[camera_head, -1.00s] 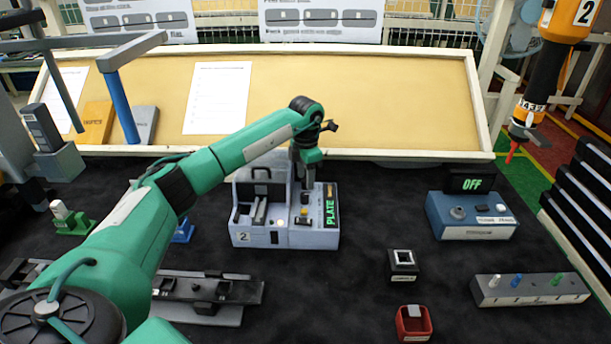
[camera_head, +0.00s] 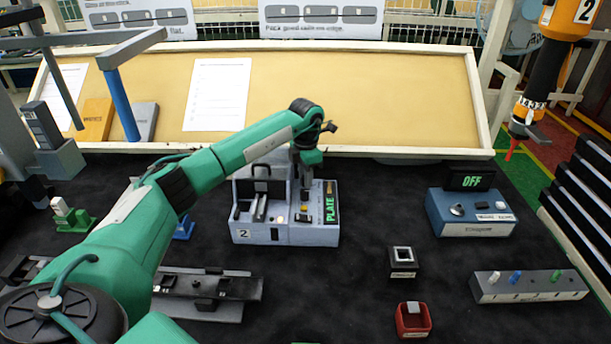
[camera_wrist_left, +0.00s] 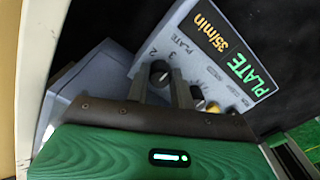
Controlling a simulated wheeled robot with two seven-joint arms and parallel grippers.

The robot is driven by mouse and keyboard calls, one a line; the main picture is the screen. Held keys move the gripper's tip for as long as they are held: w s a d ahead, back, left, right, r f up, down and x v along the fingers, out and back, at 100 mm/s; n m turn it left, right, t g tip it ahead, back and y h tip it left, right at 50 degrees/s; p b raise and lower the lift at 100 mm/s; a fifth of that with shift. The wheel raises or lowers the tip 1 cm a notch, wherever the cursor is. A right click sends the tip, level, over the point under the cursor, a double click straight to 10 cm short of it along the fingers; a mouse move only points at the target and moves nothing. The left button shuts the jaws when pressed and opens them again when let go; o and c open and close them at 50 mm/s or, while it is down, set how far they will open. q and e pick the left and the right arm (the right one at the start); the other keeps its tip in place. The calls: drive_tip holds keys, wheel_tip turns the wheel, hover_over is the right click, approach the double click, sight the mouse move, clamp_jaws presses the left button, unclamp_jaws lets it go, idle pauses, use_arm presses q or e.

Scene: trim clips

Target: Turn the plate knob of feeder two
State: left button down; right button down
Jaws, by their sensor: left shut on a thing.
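The feeder marked 2 (camera_head: 285,237) is a grey box in the middle of the dark mat, with a green-lit PLATE display (camera_head: 330,207) on its right side. My left gripper (camera_head: 305,188) points down onto its top panel. In the left wrist view the dark plate knob (camera_wrist_left: 160,72) sits between the fingers of my left gripper (camera_wrist_left: 159,85), which is shut on it. The display there (camera_wrist_left: 236,58) reads 35/min above PLATE. The fingers partly cover the knob and its printed scale, so its exact setting is unclear. My right gripper is not in view.
A blue box (camera_head: 470,228) with an OFF display (camera_head: 470,182) stands to the right. A black block (camera_head: 402,264), a red holder (camera_head: 413,322) and a grey peg strip (camera_head: 528,288) lie nearer.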

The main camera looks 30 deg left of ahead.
use_arm(q)
drive_tip(key=shift+n, duration=1.2)
drive_tip(key=n, duration=0.3)
drive_tip(key=shift+n, duration=0.3)
drive_tip(key=n, duration=0.3)
drive_tip(key=shift+n, duration=1.2)
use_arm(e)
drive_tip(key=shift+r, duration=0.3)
use_arm(q)
drive_tip(key=shift+p, duration=0.3)
drive_tip(key=c, duration=1.2)
unclamp_jaws()
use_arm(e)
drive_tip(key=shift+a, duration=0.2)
